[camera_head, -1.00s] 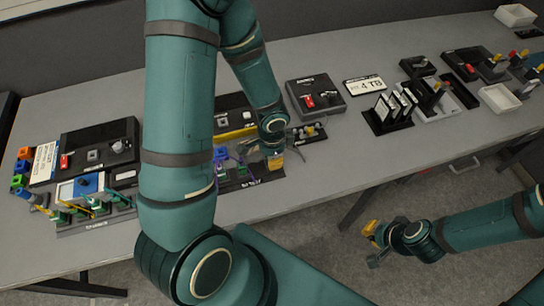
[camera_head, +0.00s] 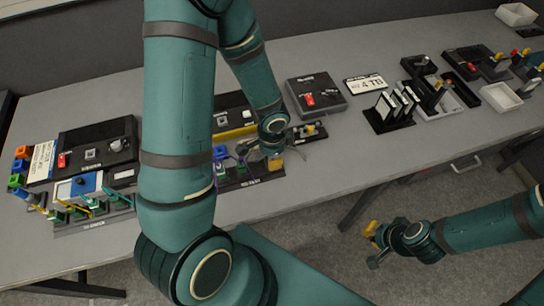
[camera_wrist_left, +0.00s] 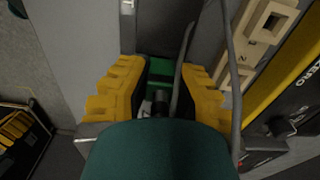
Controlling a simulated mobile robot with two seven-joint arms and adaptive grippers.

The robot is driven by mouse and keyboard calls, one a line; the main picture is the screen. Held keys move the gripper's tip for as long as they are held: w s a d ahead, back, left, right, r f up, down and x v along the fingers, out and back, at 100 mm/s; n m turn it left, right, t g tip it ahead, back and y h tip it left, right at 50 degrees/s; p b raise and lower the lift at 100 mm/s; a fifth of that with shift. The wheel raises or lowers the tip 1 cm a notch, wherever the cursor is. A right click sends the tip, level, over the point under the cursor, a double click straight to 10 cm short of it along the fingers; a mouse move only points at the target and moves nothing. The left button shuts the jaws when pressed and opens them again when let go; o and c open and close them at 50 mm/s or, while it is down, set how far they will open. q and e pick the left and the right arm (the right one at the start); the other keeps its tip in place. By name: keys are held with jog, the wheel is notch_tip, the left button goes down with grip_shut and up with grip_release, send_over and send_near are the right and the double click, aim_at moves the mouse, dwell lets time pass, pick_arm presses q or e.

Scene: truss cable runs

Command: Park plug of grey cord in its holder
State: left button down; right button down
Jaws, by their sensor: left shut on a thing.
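My left gripper (camera_head: 274,157) is low over the near part of the bench, at a dark panel with purple cords (camera_head: 240,172). In the left wrist view its yellow fingers (camera_wrist_left: 163,92) stand either side of a dark plug (camera_wrist_left: 164,98), which is mostly hidden by my wrist. A grey cord (camera_wrist_left: 232,75) loops past the right finger. A green block (camera_wrist_left: 158,72) lies beyond the fingertips. A small dark holder (camera_head: 307,132) with a yellow piece stands right of the gripper; whether it is the grey cord's holder I cannot tell. My right gripper (camera_head: 372,244) hangs off the bench, fingers apart and empty.
A black box with a red switch (camera_head: 312,96) stands behind the holder. A rack of upright cards (camera_head: 395,110) is further right. Left of my arm are a black panel (camera_head: 88,146) and several coloured plugs. Bare bench lies between the holder and rack.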

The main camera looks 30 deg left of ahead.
dwell(0.5)
pick_arm(q)
jog(key=c, duration=0.9)
grip_release()
jog(key=shift+r+p, duration=1.8)
jog(key=shift+r, duration=0.7)
jog(key=shift+r+p, duration=1.6)
jog(key=shift+r, duration=0.45)
jog(key=shift+f, duration=0.1)
